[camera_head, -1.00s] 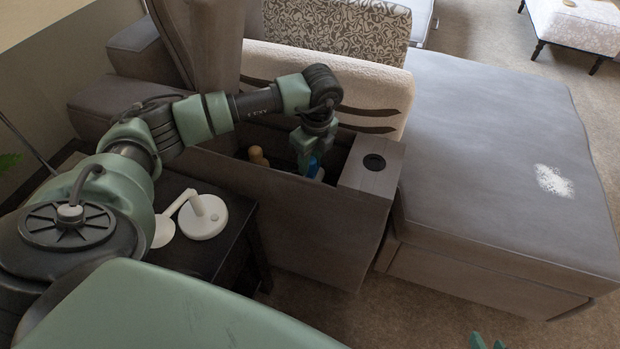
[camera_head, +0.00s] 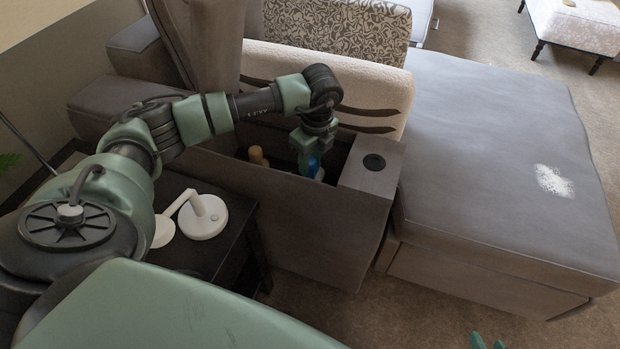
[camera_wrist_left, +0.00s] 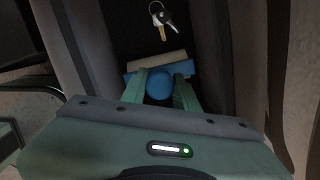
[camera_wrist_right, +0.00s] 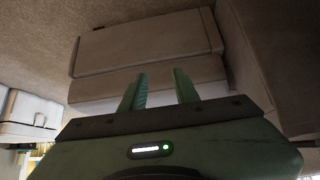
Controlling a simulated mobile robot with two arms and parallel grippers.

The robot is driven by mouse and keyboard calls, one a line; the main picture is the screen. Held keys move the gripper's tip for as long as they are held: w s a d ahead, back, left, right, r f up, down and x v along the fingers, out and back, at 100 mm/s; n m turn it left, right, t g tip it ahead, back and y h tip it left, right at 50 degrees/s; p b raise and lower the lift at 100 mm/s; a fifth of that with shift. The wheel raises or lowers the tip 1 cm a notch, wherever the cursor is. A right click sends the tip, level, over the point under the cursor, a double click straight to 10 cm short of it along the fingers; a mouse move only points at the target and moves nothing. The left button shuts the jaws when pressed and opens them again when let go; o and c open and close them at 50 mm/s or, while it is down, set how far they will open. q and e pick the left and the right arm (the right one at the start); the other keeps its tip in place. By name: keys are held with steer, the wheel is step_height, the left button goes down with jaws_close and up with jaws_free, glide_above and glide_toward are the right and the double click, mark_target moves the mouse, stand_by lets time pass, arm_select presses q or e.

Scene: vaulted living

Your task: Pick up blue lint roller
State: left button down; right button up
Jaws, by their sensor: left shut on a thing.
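The blue lint roller (camera_head: 314,167) is down in the open storage compartment of the sofa arm. In the left wrist view its round blue end (camera_wrist_left: 159,84) sits between my finger tips, with a blue bar and a pale cylinder just beyond. My left gripper (camera_head: 309,160) reaches down into the compartment and is shut on the roller; its fingers (camera_wrist_left: 160,90) are on either side of the blue end. The roller's lower part is hidden. My right gripper (camera_wrist_right: 160,90) is open and empty, away from the sofa arm; only its tips (camera_head: 487,342) show in the head view.
Keys (camera_wrist_left: 161,20) lie in the compartment, and a tan object (camera_head: 257,156) stands at its left. The compartment walls (camera_head: 290,215) are close around my left gripper. A cup-holder block (camera_head: 375,180) is on the right. A white lamp (camera_head: 204,216) stands on the dark side table.

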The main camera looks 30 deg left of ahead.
arm_select(q)
steer(key=shift+r, duration=0.1)
stand_by(0.4)
